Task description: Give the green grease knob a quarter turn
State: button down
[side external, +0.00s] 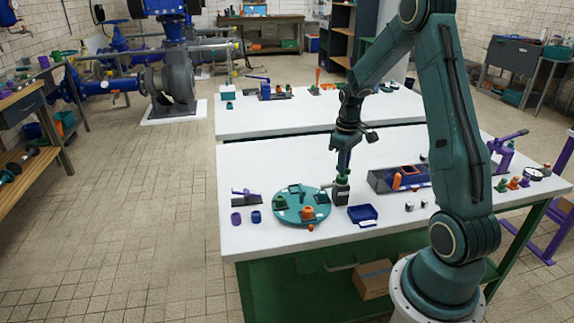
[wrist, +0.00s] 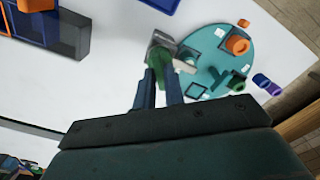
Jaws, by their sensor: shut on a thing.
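My gripper (side external: 343,174) points down at a small dark grey block (side external: 341,196) on the white table, just right of the round teal plate. In the wrist view, my gripper's two blue fingers (wrist: 162,76) are shut on the green grease knob (wrist: 183,65), which sits at the grey block (wrist: 161,41).
The teal plate (side external: 290,214) carries an orange part (side external: 307,212) and several small fittings. A blue tray (side external: 362,222) stands close on the right, with a long dark box (side external: 384,180) behind it. A purple cup (side external: 236,218) and a blue cup (side external: 256,216) stand at the left.

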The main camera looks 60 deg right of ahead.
jog(key=m, duration=0.3)
jog(key=shift+m, duration=2.1)
jog(key=c, duration=1.5)
grip_release()
jog(key=shift+r, duration=0.1)
notch_tip(320, 180, up, 14)
jog(key=shift+f, duration=0.1)
